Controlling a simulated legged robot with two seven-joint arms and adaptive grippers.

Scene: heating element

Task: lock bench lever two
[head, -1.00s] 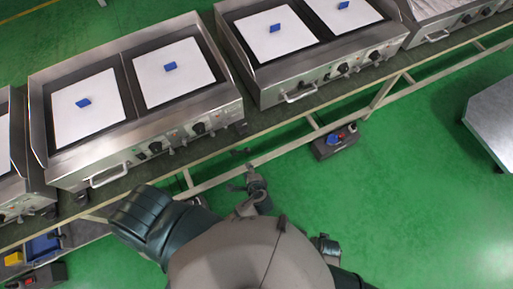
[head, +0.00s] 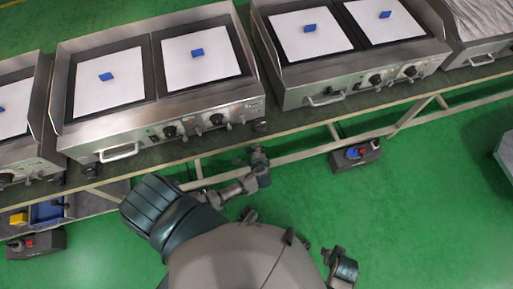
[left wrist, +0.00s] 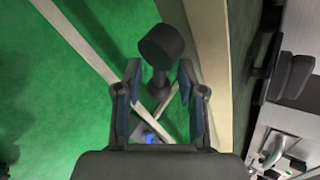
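In the left wrist view, a dark lever with a thick round knob (left wrist: 161,44) stands beside the pale bench rail. Its narrower stem runs down between the fingers of my left gripper (left wrist: 159,75). The fingers are apart, one on each side, with visible gaps; I see no clear contact. In the head view my left gripper (head: 259,158) is at the front edge of the bench, below the second griddle from the left; the lever is too small there to tell apart. A dark part at the lower right may be my right gripper, but its fingers cannot be made out.
Steel griddles (head: 110,135) with white plates and blue blocks stand along the bench. A control box with blue and red buttons (head: 357,155) is below the bench at right; another box (head: 35,245) is at lower left. Green floor (head: 430,200) is open at right.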

